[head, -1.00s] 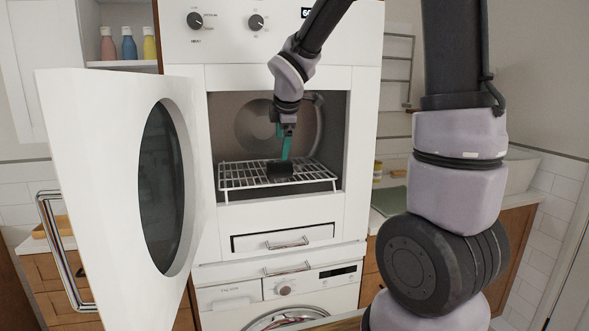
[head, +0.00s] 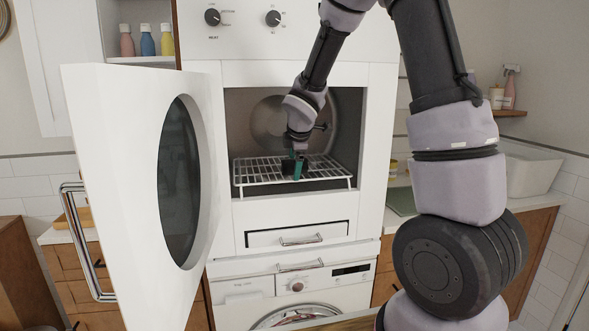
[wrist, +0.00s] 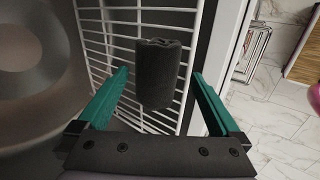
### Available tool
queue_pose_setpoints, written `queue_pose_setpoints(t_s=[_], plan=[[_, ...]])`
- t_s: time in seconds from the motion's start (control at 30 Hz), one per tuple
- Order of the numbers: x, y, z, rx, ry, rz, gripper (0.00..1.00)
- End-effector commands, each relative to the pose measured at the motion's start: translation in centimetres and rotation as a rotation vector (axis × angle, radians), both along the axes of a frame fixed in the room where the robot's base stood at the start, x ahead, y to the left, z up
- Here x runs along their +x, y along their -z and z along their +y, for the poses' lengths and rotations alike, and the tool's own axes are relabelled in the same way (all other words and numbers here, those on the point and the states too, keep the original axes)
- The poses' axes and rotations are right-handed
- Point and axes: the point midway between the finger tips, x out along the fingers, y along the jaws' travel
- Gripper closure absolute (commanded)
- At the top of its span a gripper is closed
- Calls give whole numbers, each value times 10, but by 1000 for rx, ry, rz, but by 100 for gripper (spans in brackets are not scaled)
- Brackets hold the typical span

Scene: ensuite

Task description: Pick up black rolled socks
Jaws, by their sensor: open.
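The black rolled socks (wrist: 159,72) lie on a white wire rack inside an open front-loading compartment. In the wrist view they lie between the two green fingers of my gripper (wrist: 162,100), with a gap on each side. In the head view my gripper (head: 297,168) is inside the compartment at the rack, and the socks (head: 289,167) show as a dark shape partly hidden behind a finger. My gripper is open and holds nothing.
The white wire rack (head: 262,179) spans the compartment, with walls close on both sides. The white door (head: 125,170) with a round window stands open at the left. A drawer (head: 297,236) and a washing machine (head: 290,290) are below.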

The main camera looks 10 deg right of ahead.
Motion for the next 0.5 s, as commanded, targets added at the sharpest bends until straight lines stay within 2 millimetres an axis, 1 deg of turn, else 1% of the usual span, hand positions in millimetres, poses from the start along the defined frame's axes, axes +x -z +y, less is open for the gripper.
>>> queue_pose_setpoints(t_s=[0.03,0.07,0.1,0.17,0.2,0.27,0.5], plan=[[0,0,0,0,0,0,0],[0,0,0,0,0,0,8],[0,0,0,0,0,0,23],[0,0,0,0,0,0,46],[0,0,0,0,0,0,61],[0,0,0,0,0,0,84],[0,-1,0,0,0,0,85]])
